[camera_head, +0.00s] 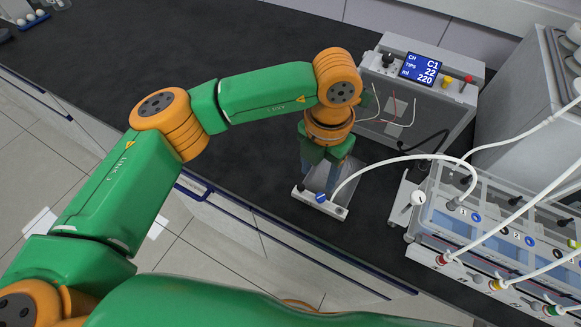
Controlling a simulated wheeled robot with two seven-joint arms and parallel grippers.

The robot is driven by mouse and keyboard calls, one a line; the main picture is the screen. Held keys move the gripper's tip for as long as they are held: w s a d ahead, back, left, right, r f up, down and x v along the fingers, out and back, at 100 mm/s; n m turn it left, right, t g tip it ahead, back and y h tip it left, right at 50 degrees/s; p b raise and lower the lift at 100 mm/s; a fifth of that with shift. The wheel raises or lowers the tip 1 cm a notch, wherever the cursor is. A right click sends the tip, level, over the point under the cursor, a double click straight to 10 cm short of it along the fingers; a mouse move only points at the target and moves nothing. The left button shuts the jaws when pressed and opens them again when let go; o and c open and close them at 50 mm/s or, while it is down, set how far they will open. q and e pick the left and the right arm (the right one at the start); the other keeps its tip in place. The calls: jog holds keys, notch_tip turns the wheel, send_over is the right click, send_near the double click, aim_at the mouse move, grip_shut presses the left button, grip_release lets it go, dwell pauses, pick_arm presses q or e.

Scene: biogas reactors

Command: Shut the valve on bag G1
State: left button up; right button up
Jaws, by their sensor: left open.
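A small flat tray (339,212) lies on the dark bench top. A blue valve knob (321,198) sits at its front edge, and a white tube (372,165) runs from there to the right. The bag on the tray is mostly hidden under my gripper, and I cannot read a G1 label. My left gripper (322,177) points down over the tray, just behind the blue knob. Its jaws are open, and it appears apart from the knob. My right gripper is not in view.
A meter box (432,100) with a blue display reading C1 stands behind the gripper. At right, a clear rack (463,222) holds numbered reactors with white tubes and coloured valves. A grey appliance (520,85) stands behind it. The bench (150,50) at left is mostly clear.

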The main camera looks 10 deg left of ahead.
aim_at(321, 196)
pick_arm(q)
jog(key=shift+n, duration=0.3)
jog(key=f, duration=0.2)
jog(key=d+f+p, duration=0.1)
jog(key=f, duration=0.1)
jog(key=d+f+p, duration=0.1)
jog(key=f, duration=0.1)
jog(key=shift+s+f, duration=0.15)
jog(key=shift+s, duration=0.1)
jog(key=shift+a+f, duration=0.1)
jog(key=shift+f, duration=0.2)
jog(key=shift+a+f, duration=0.1)
jog(key=shift+a, duration=0.15)
jog(key=shift+d, duration=0.2)
jog(key=c, duration=0.9)
grip_shut()
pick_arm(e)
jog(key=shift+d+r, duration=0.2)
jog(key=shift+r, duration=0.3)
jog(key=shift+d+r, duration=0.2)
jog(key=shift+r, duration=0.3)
